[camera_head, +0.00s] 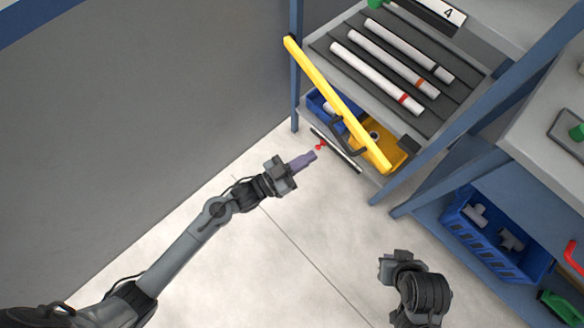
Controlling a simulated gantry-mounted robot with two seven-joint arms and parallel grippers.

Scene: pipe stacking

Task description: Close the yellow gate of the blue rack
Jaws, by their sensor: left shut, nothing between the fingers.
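The yellow gate (330,92) is a long bar with a dark handle (346,137). It runs diagonally across the front of the blue rack (297,62), from near the left post down to the right. I cannot tell whether its lower right end touches the rack. My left gripper (312,156) has purple fingers, shut and empty, pointing at the rack's front left of the handle, apart from the gate in the picture. My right gripper (388,266) is at the lower right, away from the gate; its fingers are not clearly visible.
Several white pipes with coloured bands (376,79) lie on the rack's grey shelf. Below are a blue bin (322,106) and a yellow bin (398,156). A blue crate of fittings (484,238) sits on the right. The floor (290,250) between my arms is clear.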

